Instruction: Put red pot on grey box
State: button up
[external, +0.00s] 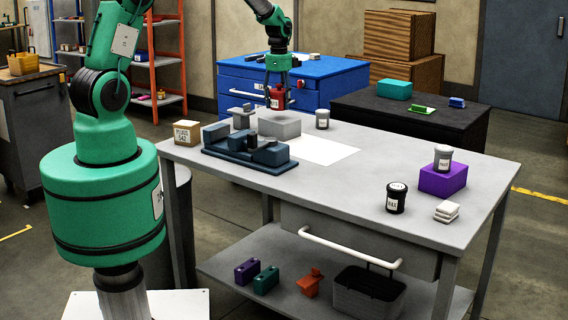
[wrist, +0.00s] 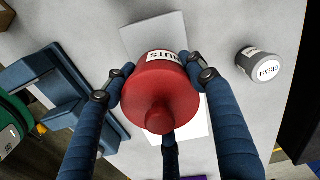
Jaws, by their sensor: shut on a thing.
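The red pot (external: 276,97) has a white label and is held above the table. In the wrist view the red pot (wrist: 160,92) fills the middle, its knobbed lid toward the camera and its label reading "NUTS". My gripper (external: 277,92) is shut on it, and the blue fingers (wrist: 158,85) press on its sides. The grey box (external: 279,125) sits on the table just below the pot, with a visible gap between them. In the wrist view a light grey block face (wrist: 150,36) shows past the pot, partly hidden by it.
A dark blue fixture (external: 247,150) stands on the table in front of the box. A grey labelled pot (external: 322,119) stands close to its right, also seen in the wrist view (wrist: 257,64). A white sheet (external: 325,151) lies nearby. A purple box (external: 443,181) bears another pot.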

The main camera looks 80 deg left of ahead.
aim_at(279, 109)
jog(key=shift+w, duration=0.1)
dwell(0.3)
jog(key=shift+a+f+b, duration=0.1)
jog(key=shift+f+b, duration=0.4)
jog(key=shift+f, duration=1.2)
jog(key=o, duration=1.7)
jog(key=shift+f, duration=0.15)
jog(key=shift+c, duration=0.2)
notch_tip(279, 109, up, 12)
jog(key=shift+r+p, duration=0.15)
jog(key=shift+p, duration=1.05)
